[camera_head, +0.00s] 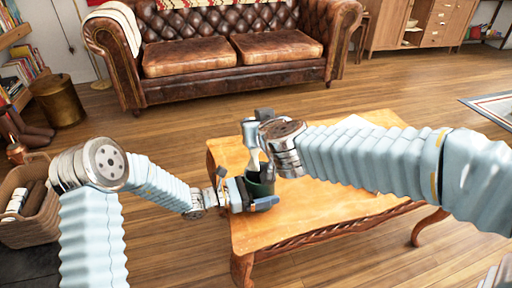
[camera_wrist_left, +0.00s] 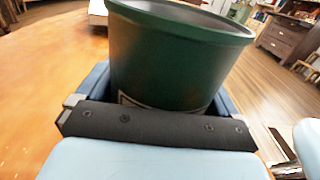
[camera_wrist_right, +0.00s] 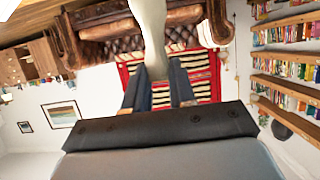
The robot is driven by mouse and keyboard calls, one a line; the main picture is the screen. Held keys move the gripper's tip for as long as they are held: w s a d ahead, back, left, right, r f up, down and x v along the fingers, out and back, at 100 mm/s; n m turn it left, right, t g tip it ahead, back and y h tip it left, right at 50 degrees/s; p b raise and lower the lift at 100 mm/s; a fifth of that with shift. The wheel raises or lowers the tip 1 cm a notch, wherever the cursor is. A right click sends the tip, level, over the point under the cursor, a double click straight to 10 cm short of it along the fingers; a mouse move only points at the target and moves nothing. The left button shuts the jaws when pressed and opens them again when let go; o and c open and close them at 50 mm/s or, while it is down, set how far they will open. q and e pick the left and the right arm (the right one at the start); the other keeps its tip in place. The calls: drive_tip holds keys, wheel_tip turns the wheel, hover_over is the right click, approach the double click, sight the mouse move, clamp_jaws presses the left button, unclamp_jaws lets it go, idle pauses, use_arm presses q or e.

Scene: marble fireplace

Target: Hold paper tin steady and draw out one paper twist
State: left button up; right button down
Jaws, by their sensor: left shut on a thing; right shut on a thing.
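The dark green paper tin (camera_head: 262,186) stands upright on the wooden table, and its round body and rim fill the middle of the left wrist view (camera_wrist_left: 175,60). My left gripper (camera_head: 250,196) is shut around the tin's side, one finger on each side. My right gripper (camera_head: 264,114) is above the tin, partly hidden by its own wrist. It is shut on a pale paper twist (camera_wrist_right: 151,35), which also shows in the head view (camera_head: 251,134). The twist hangs down toward the tin's mouth. I cannot tell whether its lower end is inside. The tin's contents are hidden.
The low wooden table (camera_head: 300,215) has bare surface around the tin. A white sheet (camera_head: 357,122) lies at its back, partly behind my right arm. A leather sofa (camera_head: 225,55) stands beyond, a wicker basket (camera_head: 30,215) at left. Wood floor surrounds the table.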

wheel_tip(320, 180, up, 5)
drive_tip(key=shift+r, duration=0.1)
idle(0.3)
use_arm(q)
drive_tip(key=o, duration=0.7)
drive_tip(key=shift+a, duration=0.1)
